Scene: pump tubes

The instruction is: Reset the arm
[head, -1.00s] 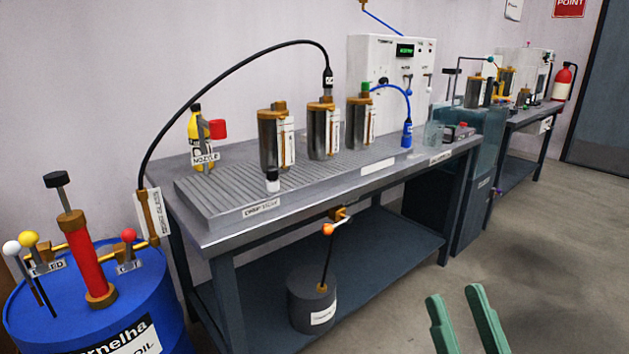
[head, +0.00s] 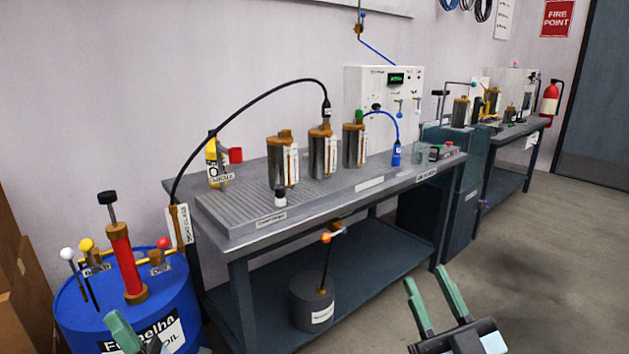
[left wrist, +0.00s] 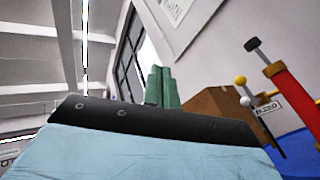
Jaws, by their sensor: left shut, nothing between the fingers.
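My left gripper (head: 117,320) shows at the bottom left of the head view, in front of the blue drum (head: 188,290). In the left wrist view its two green fingers (left wrist: 162,72) are together with nothing between them. My right gripper (head: 427,281) is at the bottom right of the head view, over the floor in front of the bench. Its two green fingers are apart and empty. Both grippers are clear of the bench.
The blue drum carries a red pump tube (head: 125,262) and ball-topped levers. A brown box (left wrist: 212,108) stands beside the drum. Floor at right is clear.

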